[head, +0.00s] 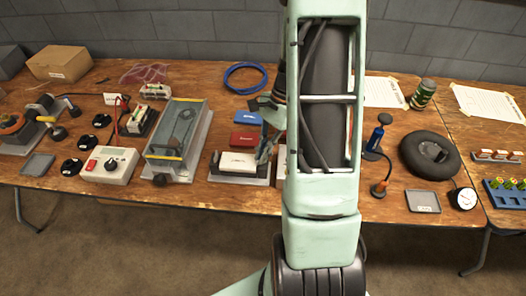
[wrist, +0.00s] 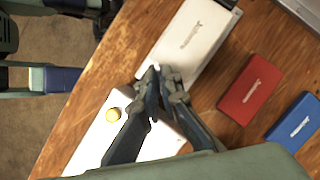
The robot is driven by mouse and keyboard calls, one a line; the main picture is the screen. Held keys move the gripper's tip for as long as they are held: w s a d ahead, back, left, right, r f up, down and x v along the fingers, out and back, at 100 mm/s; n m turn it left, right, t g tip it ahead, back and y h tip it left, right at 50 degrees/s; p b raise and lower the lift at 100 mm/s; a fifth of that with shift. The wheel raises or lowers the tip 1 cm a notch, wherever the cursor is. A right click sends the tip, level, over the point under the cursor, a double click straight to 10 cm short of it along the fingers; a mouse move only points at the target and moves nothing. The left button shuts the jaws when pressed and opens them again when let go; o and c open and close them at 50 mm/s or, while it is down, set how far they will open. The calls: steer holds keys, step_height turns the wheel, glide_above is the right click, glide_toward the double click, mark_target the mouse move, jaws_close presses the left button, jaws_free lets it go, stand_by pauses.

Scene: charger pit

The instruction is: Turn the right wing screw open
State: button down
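My gripper (wrist: 160,72) points down over the table with its two fingertips drawn together. I see nothing clearly held between them. In the head view my gripper (head: 263,157) is over the right end of a white block (head: 238,162) on a grey base, partly behind my arm. I cannot make out a wing screw for certain; the fingers and my arm hide part of this area.
A red box (head: 244,139) and a blue box (head: 247,117) lie behind the white block. A clear-lidded case (head: 178,135) stands to the left. The table's front edge is close.

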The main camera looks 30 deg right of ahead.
steer(key=n, duration=0.2)
steer(key=n+g, duration=0.1)
steer(key=n, duration=0.1)
steer(key=shift+w+a+n+g+h+p, duration=0.1)
steer(key=shift+w+n+g+h+p, duration=0.05)
steer(key=shift+n+g+h+p, duration=0.5)
steer(key=shift+n+g+h, duration=0.15)
steer(key=shift+n, duration=1.4)
steer(key=c, duration=2.2)
jaws_free()
steer(key=shift+o, duration=0.2)
steer(key=v, duration=1.2)
steer(key=shift+a, duration=0.15)
steer(key=shift+r, duration=0.2)
